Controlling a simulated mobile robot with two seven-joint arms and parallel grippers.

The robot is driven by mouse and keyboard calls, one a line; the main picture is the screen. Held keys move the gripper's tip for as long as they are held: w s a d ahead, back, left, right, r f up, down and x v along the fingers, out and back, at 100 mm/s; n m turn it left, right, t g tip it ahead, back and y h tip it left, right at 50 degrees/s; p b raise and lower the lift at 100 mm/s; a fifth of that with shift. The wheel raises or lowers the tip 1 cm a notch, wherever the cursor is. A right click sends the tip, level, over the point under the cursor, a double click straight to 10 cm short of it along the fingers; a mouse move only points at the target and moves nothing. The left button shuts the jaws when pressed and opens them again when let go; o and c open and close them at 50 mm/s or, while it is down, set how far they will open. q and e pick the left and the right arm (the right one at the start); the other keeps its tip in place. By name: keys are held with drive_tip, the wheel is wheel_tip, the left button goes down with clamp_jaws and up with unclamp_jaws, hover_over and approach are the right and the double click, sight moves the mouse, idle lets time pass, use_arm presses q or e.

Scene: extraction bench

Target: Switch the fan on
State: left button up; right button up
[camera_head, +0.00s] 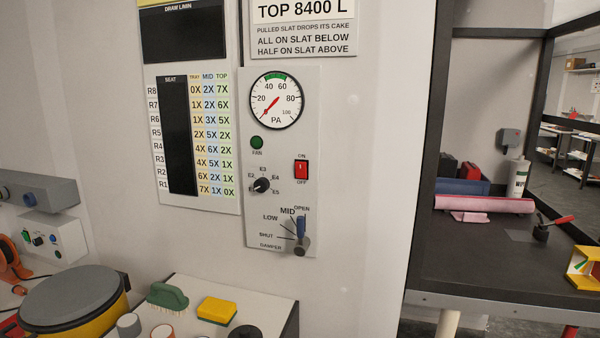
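The fan control panel (283,222) is a grey plate on the white wall. A red rocker switch (301,170) sits on its right side, with ON printed above and OFF below; I cannot tell for sure which way it is tipped. A dark green lamp (257,142) labelled FAN looks unlit. The round PA gauge (277,101) has its red needle pointing down-left, near the low end. A black selector knob (262,185) and a blue-handled damper lever (301,229), its handle upright near OPEN, are below. Neither of my grippers is in view.
Below the panel, a white bench top (185,291) holds a green brush (167,297), a yellow sponge (216,310) and several cups. A yellow drum with a grey lid (70,297) stands at left. A dark bench (480,250) is at right. The space before the panel looks clear.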

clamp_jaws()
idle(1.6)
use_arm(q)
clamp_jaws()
